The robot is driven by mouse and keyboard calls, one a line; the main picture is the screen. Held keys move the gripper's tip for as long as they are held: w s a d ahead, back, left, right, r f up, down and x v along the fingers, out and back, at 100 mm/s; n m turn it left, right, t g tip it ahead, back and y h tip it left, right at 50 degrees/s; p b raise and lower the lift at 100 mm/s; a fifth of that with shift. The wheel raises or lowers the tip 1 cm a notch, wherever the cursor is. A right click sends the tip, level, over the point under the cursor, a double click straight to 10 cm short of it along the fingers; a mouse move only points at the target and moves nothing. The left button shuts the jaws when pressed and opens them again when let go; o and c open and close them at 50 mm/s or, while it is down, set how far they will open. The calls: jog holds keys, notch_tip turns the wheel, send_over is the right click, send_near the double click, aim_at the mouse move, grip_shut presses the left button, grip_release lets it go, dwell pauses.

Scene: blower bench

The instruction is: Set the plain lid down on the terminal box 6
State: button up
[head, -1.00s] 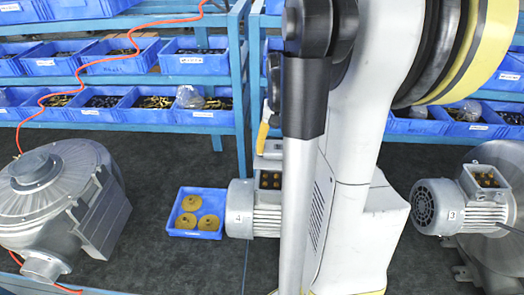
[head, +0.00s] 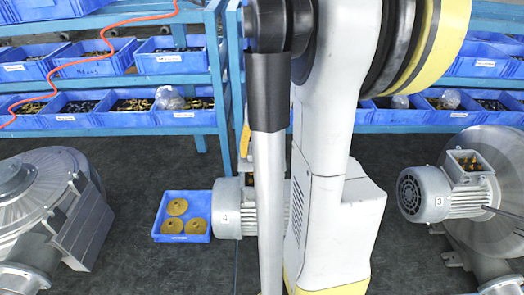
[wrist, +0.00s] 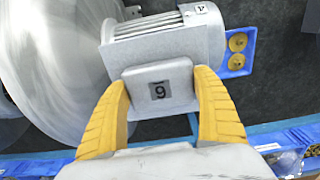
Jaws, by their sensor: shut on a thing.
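My gripper (wrist: 160,84) shows in the wrist view, its two yellow fingers shut on the sides of a grey square lid (wrist: 182,98). The lid bears a dark label with a digit that reads as 6 or 9. Beyond the lid is a finned grey motor (wrist: 165,45) with a label that looks like 4. I cannot tell whether the lid touches it. No terminal box clearly marked 6 shows.
A blue tray (head: 158,226) with yellow discs stands left of the motor. Another motor (head: 425,194), labelled 3, has an open terminal box at the right. A large blower (head: 75,170) stands at the left. Blue racks with bins (head: 90,118) line the back.

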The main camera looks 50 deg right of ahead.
aim_at(262, 149)
jog(key=shift+f+b, duration=2.3)
jog(key=shift+f, duration=0.7)
jog(key=shift+f+b, duration=0.75)
jog(key=shift+f, duration=0.15)
jog(key=o, duration=1.3)
jog(key=shift+r, duration=0.1)
notch_tip(262, 149, up, 12)
jog(key=shift+f, duration=0.1)
jog(key=shift+a, duration=0.1)
